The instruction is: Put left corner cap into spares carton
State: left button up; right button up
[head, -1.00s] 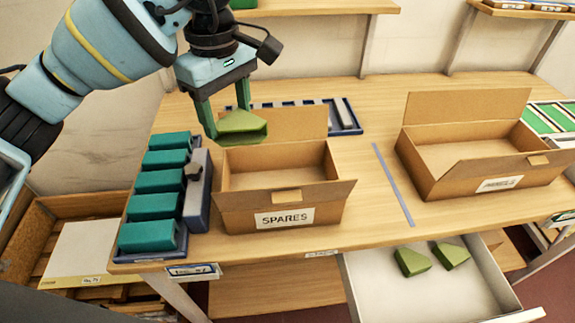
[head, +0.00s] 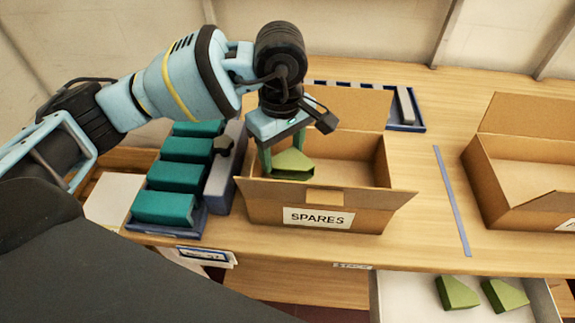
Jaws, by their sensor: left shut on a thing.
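A green corner cap (head: 291,163) is held between the fingers of my left gripper (head: 284,155). The gripper is shut on it and points down over the left part of the spares carton (head: 262,208). The cap shows at the carton's opening, above the front flap's edge; how deep it sits is hard to tell. The carton is open, with its SPARES label facing me. Two more green corner caps (head: 457,293) (head: 505,296) lie in the open white drawer (head: 400,296) at lower right. My right gripper is not in view.
A blue tray (head: 192,228) with several teal blocks (head: 165,207) stands left of the carton, close to it. A second open carton (head: 484,178) is at the right. A blue-grey strip (head: 451,200) lies between the cartons on otherwise clear tabletop (head: 428,215).

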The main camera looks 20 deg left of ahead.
aim_at(283, 157)
pick_arm(q)
jog(key=shift+f, duration=2.25)
jog(key=shift+f, duration=0.1)
jog(key=o, duration=0.7)
jog(key=shift+c, duration=0.2)
notch_tip(283, 157, up, 12)
jog(key=shift+r, duration=0.15)
